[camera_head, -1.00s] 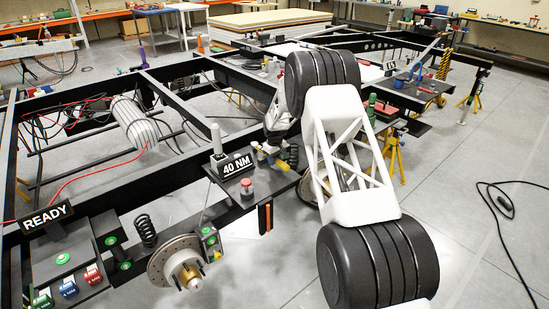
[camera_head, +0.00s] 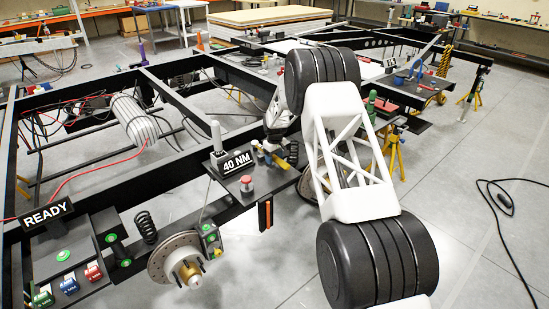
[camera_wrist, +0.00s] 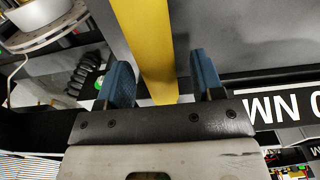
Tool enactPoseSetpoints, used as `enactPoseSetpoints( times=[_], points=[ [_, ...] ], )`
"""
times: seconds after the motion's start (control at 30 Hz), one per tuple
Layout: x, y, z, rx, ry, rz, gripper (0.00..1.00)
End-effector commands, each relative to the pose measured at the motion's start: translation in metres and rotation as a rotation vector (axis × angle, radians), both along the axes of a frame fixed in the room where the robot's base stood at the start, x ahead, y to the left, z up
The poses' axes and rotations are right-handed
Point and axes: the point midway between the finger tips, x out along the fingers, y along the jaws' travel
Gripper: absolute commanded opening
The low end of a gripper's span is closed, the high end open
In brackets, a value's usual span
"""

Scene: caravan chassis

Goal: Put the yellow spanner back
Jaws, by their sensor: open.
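In the wrist view a long yellow bar (camera_wrist: 146,30), which looks like the yellow spanner, runs from the top edge down between my fingers. My gripper (camera_wrist: 160,72) is open, with one blue finger on each side of the bar and a visible gap on both sides. I cannot tell how deep the bar sits between the fingers. In the head view small yellow parts (camera_head: 281,161) show beside the 40 NM sign, but my arm hides most of the gripper and the spanner there.
The 40 NM sign (camera_head: 237,162) and a red button (camera_head: 247,184) stand on a dark shelf close to my gripper. Black chassis rails (camera_head: 150,172) surround this spot. A brake disc (camera_head: 176,258) and a READY panel (camera_head: 47,215) are at the left. Open floor lies at the right.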

Motion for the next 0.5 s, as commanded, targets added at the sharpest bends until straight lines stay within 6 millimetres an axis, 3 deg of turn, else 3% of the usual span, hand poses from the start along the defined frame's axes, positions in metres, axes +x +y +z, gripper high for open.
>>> enactPoseSetpoints(
  times=[0.27,0.5],
  points=[
    [0.0,0.0,0.019,0.0,-0.001,0.0,0.61],
    [0.0,0.0,0.05,0.001,-0.002,0.0,0.61]
  ],
)
